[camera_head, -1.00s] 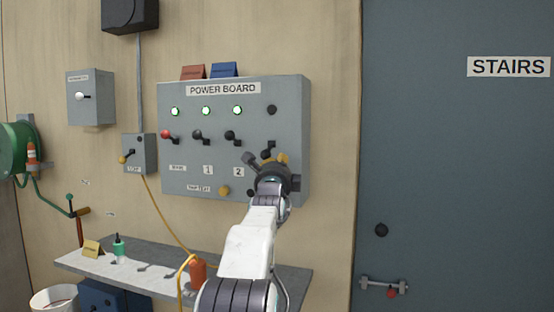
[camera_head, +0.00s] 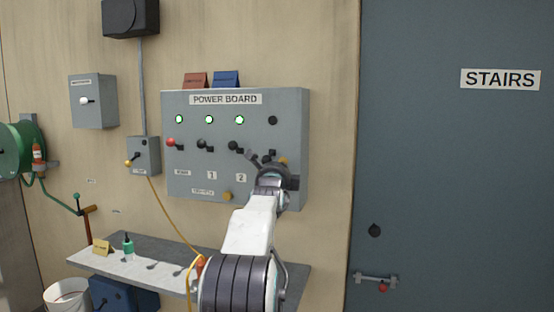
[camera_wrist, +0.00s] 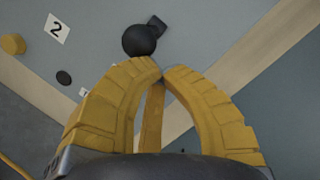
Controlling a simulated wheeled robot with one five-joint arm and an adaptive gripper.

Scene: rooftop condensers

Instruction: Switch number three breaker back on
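The grey power board (camera_head: 183,178) hangs on the wall in the head view. Its row of levers shows a red-knobbed one (camera_head: 171,142), the number one lever (camera_head: 202,143) and the number two lever (camera_head: 233,146), all knob-up. Three lamps glow green; the rightmost lamp (camera_head: 272,120) is dark. The number three lever (camera_head: 266,158) hangs knob-down, partly hidden by my gripper. In the wrist view its black knob (camera_wrist: 139,40) lies just beyond the yellow fingertips of my gripper (camera_wrist: 161,68). The fingertips are drawn together with no knob between them. Contact with the knob is unclear.
A shelf (camera_head: 127,264) with small items juts out below the board. A yellow cable (camera_head: 172,219) hangs from a small switch box (camera_head: 143,156). A yellow button (camera_head: 227,196) sits low on the board. The stairs door (camera_head: 450,180) is at the right.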

